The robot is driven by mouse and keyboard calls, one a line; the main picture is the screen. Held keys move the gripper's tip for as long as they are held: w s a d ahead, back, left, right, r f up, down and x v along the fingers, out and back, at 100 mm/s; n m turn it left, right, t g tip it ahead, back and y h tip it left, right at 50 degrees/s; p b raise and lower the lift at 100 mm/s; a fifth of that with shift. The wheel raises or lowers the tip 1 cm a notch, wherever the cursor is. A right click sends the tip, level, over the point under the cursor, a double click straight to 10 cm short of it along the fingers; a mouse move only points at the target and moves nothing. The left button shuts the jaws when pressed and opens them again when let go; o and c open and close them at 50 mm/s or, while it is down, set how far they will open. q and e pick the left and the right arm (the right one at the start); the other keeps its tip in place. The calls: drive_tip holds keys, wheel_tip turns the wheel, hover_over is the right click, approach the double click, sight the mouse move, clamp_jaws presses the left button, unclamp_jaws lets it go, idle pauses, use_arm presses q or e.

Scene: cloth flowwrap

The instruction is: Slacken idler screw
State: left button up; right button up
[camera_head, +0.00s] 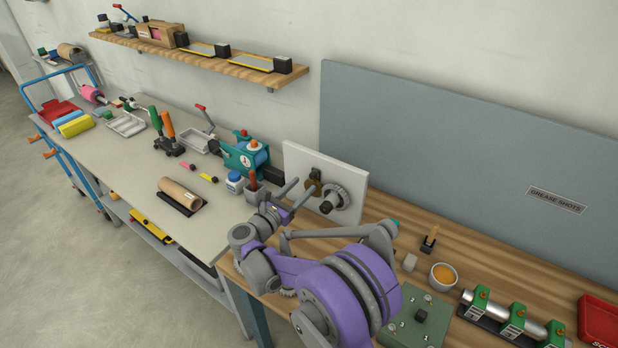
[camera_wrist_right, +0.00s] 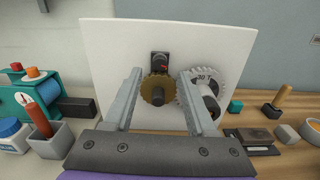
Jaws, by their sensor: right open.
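An upright white panel (camera_head: 294,158) stands on the wooden bench and carries a gear set. In the right wrist view, a brass-coloured gear (camera_wrist_right: 157,91) sits below a black bracket (camera_wrist_right: 160,62) with a small red mark. A larger grey gear (camera_wrist_right: 211,79) marked 30 T is to its right, with a pale cylinder in front. I cannot make out the idler screw for certain. My right gripper (camera_head: 299,191) is open before the panel. In the wrist view its fingers (camera_wrist_right: 161,75) stand either side of the brass gear, with nothing held. My left gripper is not in view.
A teal device (camera_head: 240,156), a white jar with a blue label (camera_head: 234,183) and a cup with a red-handled tool (camera_wrist_right: 48,137) stand left of the panel. A green plate (camera_head: 405,329), an orange-filled bowl (camera_head: 443,276) and a roller assembly (camera_head: 515,318) are to the right.

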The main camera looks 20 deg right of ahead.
sight(312, 177)
drive_tip(key=shift+x, duration=2.25)
drive_tip(key=shift+c, duration=0.3)
clamp_jaws()
